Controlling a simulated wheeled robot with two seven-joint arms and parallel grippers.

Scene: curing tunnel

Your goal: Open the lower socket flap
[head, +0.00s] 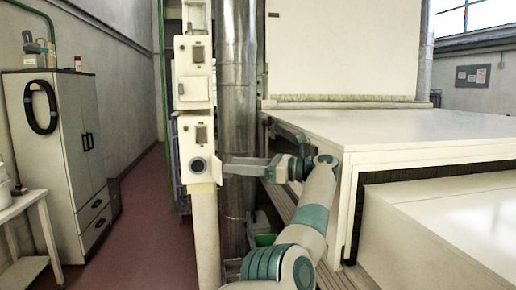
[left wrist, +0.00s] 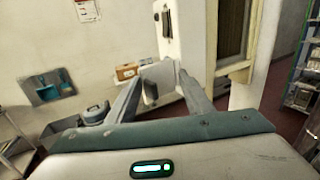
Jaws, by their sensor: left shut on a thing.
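A pale post (head: 206,235) carries two socket boxes, an upper one (head: 194,72) and a lower one (head: 198,148). The lower box has a dark round socket face (head: 198,165) on its front. My left gripper (head: 227,166) reaches in from the right at that height, with its fingertips at the box's right side. In the left wrist view its two long fingers (left wrist: 168,72) converge at the pale box and are shut on the lower socket flap. My right gripper is not in view.
A metal duct (head: 237,110) stands close behind the post. A large white machine table (head: 400,128) fills the right, beside my left arm. A grey cabinet (head: 62,150) and a white bench (head: 22,207) stand at left. The red floor (head: 140,215) between is clear.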

